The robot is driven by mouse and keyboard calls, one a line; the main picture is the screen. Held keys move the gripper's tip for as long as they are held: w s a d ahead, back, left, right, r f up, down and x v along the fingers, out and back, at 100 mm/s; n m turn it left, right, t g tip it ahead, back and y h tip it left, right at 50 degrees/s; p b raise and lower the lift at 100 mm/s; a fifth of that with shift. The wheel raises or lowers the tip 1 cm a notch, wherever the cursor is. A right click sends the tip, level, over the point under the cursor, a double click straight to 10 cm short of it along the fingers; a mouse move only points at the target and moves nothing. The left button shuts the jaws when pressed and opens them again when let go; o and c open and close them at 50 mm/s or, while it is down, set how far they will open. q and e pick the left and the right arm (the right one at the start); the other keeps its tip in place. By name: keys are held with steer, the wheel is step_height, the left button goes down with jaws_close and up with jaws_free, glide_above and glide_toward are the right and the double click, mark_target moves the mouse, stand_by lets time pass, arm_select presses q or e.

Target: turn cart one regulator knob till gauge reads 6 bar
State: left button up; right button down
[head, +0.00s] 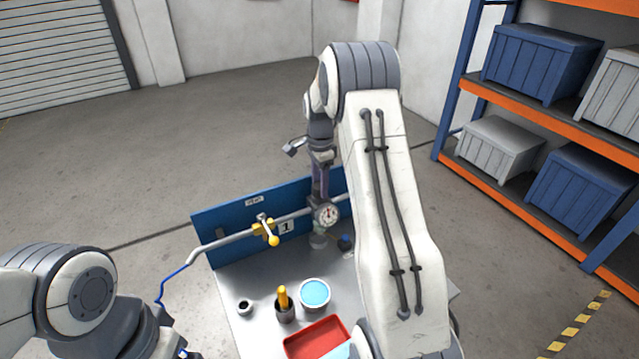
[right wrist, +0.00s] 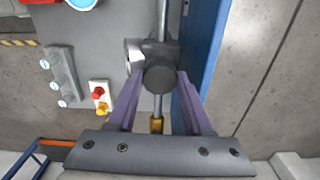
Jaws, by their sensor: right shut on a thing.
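The regulator's round gauge (head: 327,214) has a white dial and sits on the pipe at cart one's blue panel. The needle is too small for me to read. In the head view my right gripper (head: 320,185) comes down from above, just over the gauge. My left arm shows at the lower left, but its gripper is out of the picture.
Cart one's grey top (head: 250,280) carries a blue-filled bowl (head: 314,293), a dark cup with a yellow handle (head: 284,304) and a red tray (head: 316,339). A yellow valve handle (head: 268,233) is on the pipe left of the gauge. Shelves with crates (head: 541,62) stand right.

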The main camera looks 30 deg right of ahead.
steer(key=m, duration=0.6)
steer(key=shift+m, duration=0.3)
stand_by(0.5)
steer(key=shift+c, duration=1.5)
jaws_free()
step_height(320, 180, up, 10)
steer(key=b, duration=0.2)
steer(key=shift+r, duration=0.25)
